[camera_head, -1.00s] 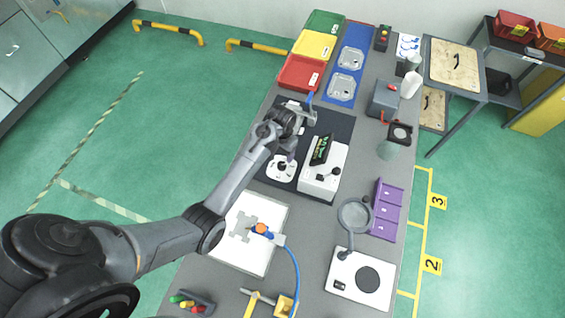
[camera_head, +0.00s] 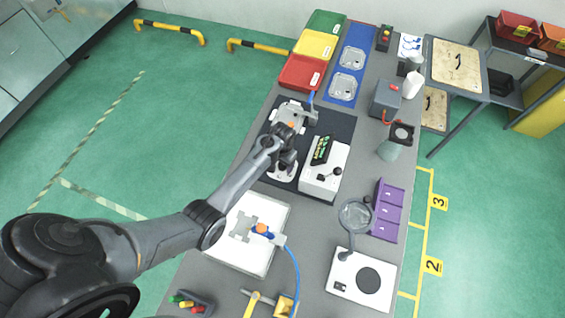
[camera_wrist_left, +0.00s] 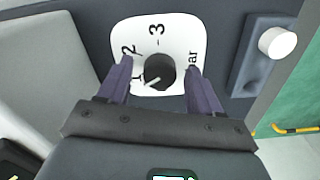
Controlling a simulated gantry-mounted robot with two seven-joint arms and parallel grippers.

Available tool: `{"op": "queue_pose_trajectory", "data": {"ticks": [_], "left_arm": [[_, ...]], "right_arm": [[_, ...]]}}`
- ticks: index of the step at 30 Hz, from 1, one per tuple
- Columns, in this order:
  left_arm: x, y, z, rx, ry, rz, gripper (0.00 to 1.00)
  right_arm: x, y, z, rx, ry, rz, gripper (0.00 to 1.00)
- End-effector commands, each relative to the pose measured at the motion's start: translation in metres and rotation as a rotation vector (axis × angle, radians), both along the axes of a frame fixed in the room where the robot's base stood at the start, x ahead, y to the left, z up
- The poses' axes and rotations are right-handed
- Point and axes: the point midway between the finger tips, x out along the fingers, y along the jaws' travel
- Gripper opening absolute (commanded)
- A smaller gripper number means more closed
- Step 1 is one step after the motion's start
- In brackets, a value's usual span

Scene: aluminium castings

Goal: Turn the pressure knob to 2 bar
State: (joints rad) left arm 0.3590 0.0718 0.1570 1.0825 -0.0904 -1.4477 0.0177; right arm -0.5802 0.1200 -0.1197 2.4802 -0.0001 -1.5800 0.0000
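The pressure knob (camera_wrist_left: 160,72) is a dark round knob with a white pointer line, on a white rounded dial plate (camera_wrist_left: 176,28) marked with 2, 3 and "bar". The pointer points to the lower left in the left wrist view, away from the 2 and 3. My left gripper (camera_wrist_left: 159,68) is open, with one purple finger on each side of the knob and gaps showing between. The fingers cover part of the dial's markings. In the head view the gripper (camera_head: 286,162) is over the dial plate (camera_head: 282,174) and hides the knob. My right gripper is out of view.
A metal casting (camera_head: 290,115) lies behind my gripper. Purple bins (camera_head: 390,210) stand farther right.

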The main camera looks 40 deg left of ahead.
Motion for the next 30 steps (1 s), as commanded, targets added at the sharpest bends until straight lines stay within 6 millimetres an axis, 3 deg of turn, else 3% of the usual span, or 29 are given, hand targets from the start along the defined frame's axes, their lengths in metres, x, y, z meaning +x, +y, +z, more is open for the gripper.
{"op": "queue_pose_trajectory", "data": {"ticks": [1,11,20,30], "left_arm": [[0.0,0.0,0.0,0.0,0.0,0.0,0.57],[0.0,0.0,0.0,0.0,0.0,0.0,0.09],[0.0,0.0,0.002,0.0,0.0,-0.039,0.09],[0.0,0.001,0.004,0.001,0.001,-0.255,0.09]], "right_arm": [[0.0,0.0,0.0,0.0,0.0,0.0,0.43],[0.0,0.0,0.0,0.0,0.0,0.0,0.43],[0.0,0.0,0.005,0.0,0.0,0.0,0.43],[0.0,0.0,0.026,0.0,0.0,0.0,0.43]]}}
